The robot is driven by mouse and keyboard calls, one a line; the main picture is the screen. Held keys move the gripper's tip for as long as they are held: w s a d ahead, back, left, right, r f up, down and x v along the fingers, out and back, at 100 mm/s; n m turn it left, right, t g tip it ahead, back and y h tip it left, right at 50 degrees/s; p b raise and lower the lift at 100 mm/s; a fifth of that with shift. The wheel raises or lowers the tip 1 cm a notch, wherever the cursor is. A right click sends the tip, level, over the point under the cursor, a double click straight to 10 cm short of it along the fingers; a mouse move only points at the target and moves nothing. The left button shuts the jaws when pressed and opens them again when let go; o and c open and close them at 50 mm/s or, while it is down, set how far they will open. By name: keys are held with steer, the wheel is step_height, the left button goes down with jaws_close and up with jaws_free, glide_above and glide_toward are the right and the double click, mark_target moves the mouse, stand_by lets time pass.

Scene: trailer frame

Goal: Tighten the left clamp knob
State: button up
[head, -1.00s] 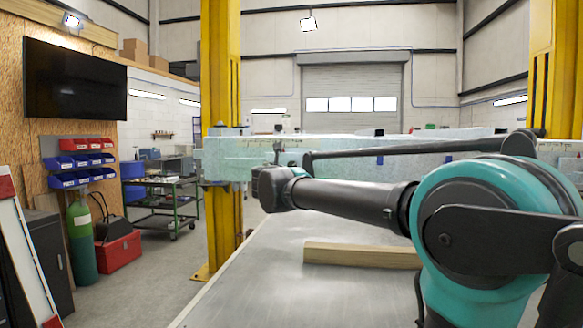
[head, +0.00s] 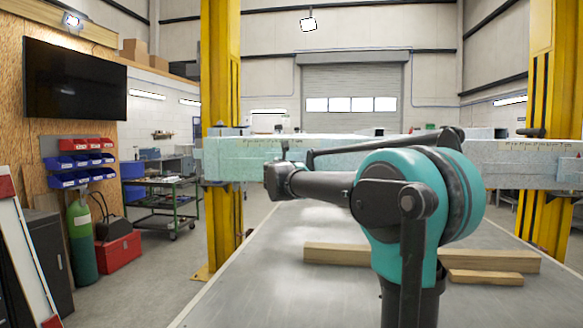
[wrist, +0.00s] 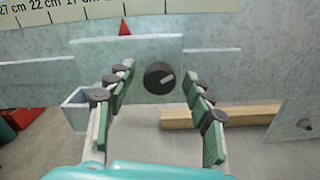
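In the wrist view a round black knob (wrist: 153,87) with a pale line on its face sits on a grey metal plate (wrist: 125,60). My gripper (wrist: 158,72) is open. Its two green-padded fingers stand apart to the left and right of the knob, with a visible gap on each side. The knob lies between the fingertips; whether they reach around it in depth I cannot tell. In the head view my gripper is small at the galvanised beam (head: 240,158), near its left end. The knob cannot be made out there.
A ruler strip (wrist: 60,18) and a red pointer (wrist: 124,28) are above the knob. Wooden bars (head: 335,253) lie on the metal table (head: 270,290) below the beam. Yellow posts (head: 221,90) stand near both ends of the beam.

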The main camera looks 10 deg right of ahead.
steer(key=c, duration=1.1)
steer(key=shift+o, duration=0.2)
steer(key=m, duration=2.3)
steer(key=shift+f+m, duration=0.2)
steer(key=shift+m, duration=0.2)
steer(key=o, duration=1.2)
steer(key=shift+c, duration=0.2)
